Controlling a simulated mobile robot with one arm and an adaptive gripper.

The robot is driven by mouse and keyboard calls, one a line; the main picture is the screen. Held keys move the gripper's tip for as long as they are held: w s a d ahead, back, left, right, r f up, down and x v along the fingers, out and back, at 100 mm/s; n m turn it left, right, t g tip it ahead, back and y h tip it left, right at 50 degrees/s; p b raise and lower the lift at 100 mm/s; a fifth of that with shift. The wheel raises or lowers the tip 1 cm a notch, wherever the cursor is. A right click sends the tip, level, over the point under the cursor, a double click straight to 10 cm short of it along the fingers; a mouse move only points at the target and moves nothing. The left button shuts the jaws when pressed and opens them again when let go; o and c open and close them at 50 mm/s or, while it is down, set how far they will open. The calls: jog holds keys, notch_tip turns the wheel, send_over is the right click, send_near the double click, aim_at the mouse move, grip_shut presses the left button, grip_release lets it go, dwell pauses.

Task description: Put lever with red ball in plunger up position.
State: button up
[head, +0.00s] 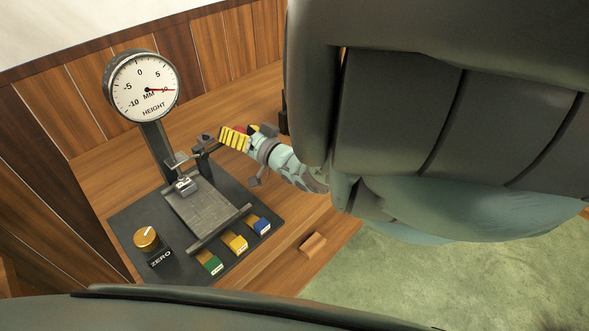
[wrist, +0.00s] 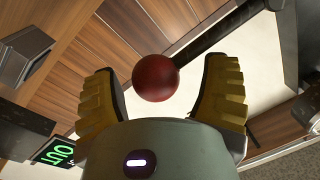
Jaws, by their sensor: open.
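The red ball (wrist: 155,77) shows in the wrist view between the two yellow fingers of my gripper (wrist: 163,68). The fingers are open, with a gap on each side of the ball. A dark lever rod (wrist: 222,33) runs from near the ball toward the upper right. In the head view my gripper (head: 236,138) is beside the height gauge's column, above the rear right of the black base. A small red patch at the fingers there may be the ball. The lever's pivot is not clear in either view.
A dial height gauge (head: 144,87) stands on a black base (head: 150,215) with a gold zero knob (head: 146,239). Green (head: 210,262), yellow (head: 235,242) and blue (head: 258,224) blocks lie at its front. A green-lit display (wrist: 55,151) shows at lower left of the wrist view.

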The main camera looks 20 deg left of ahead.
jog(key=shift+w+d, duration=0.1)
jog(key=shift+d, duration=0.1)
jog(key=v, duration=1.1)
jog(key=shift+d, duration=0.4)
jog(key=shift+c, duration=0.2)
